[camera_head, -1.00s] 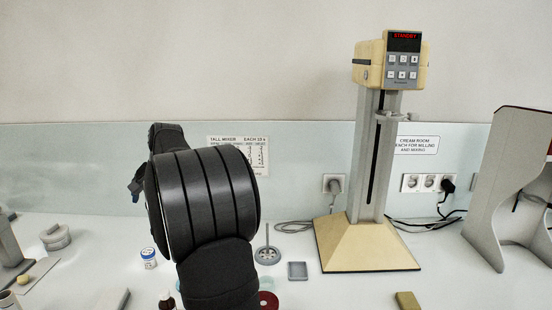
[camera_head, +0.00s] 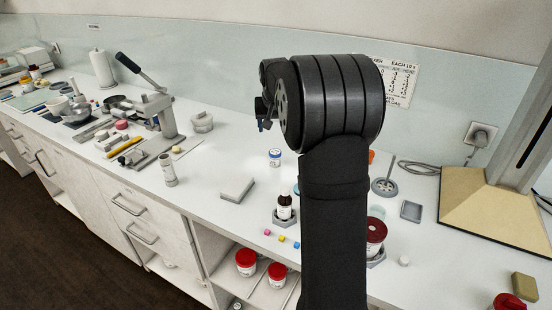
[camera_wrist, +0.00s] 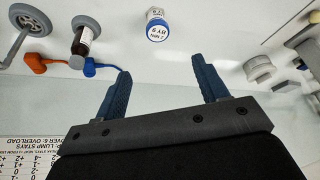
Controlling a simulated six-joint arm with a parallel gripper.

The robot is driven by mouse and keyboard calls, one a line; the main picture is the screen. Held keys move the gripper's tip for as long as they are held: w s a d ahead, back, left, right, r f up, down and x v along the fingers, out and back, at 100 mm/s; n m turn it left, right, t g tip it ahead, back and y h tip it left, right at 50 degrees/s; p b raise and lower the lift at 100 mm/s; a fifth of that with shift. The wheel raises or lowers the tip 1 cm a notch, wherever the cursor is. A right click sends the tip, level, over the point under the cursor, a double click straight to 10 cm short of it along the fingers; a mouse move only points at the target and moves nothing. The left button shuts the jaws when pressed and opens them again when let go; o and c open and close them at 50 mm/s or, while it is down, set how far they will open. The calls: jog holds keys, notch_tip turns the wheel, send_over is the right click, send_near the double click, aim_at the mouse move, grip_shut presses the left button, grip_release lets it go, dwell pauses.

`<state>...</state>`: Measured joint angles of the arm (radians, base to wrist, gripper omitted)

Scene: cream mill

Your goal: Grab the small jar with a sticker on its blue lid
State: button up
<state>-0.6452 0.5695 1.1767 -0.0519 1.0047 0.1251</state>
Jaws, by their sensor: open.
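The small white jar (camera_head: 275,158) with a blue lid stands on the counter in the head view, just left of my arm. In the wrist view the jar (camera_wrist: 157,24) shows its blue lid with a white lettered sticker, at the top centre. My gripper (camera_wrist: 162,80) is open and empty, with its two blue fingers apart. The jar lies beyond the fingertips, roughly in line with the gap between them, and is not touched. In the head view my gripper (camera_head: 263,112) is above and behind the jar, partly hidden by my wrist.
A grey block (camera_head: 237,189) lies to the left. A dark red-lidded jar (camera_head: 376,236) is right of my arm. The mixer base (camera_head: 497,207) stands further right. The counter around the jar is clear.

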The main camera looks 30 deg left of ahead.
send_near(275, 152)
jog(key=x, duration=0.5)
jog(key=shift+w+a+f, duration=0.15)
jog(key=shift+x, duration=2.75)
jog(key=c, duration=1.1)
